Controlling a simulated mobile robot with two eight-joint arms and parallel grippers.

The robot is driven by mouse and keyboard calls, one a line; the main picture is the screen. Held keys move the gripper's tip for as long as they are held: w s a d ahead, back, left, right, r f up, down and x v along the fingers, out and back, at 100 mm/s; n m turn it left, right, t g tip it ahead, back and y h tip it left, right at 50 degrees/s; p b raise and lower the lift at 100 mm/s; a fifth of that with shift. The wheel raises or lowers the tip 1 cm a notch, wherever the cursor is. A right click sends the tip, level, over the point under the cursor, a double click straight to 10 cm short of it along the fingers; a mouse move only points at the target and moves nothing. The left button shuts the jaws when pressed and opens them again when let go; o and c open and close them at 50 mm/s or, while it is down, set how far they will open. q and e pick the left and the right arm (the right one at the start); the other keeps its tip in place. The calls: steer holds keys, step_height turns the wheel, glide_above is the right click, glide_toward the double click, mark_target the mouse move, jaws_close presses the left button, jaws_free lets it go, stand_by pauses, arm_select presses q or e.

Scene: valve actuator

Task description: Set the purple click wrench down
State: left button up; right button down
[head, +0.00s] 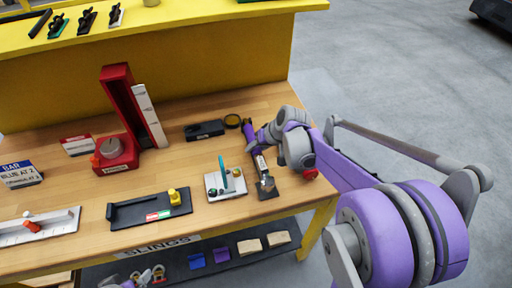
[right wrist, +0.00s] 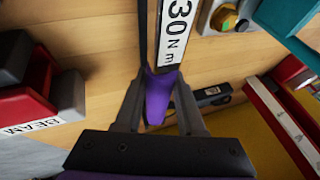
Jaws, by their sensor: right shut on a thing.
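The purple click wrench (head: 248,130) is at the right end of the wooden bench, its purple handle pointing toward the back. In the right wrist view its purple handle (right wrist: 160,95) sits between my fingers, and a white label reading 30 N m (right wrist: 179,28) runs beyond them. My right gripper (head: 258,146), also in the right wrist view (right wrist: 160,78), is shut on the handle. The wrench's front end is over or on a small dark plate (head: 268,191). I cannot tell whether the wrench touches the bench. My left gripper's fingers are not visible.
Left of the wrench is a white plate (head: 214,188) with a teal upright piece. A black box (head: 204,131) and a dark ring (head: 232,121) lie behind. A red stand (head: 122,95) is farther left. Bare wood (head: 185,160) lies between. A red part (head: 310,174) is near the right edge.

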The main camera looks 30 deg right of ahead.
steer(key=shift+c, duration=2.2)
jaws_free()
steer(key=v, duration=1)
steer(key=shift+s+r+p, duration=0.15)
steer(key=shift+r+p, duration=0.2)
steer(key=shift+p, duration=0.1)
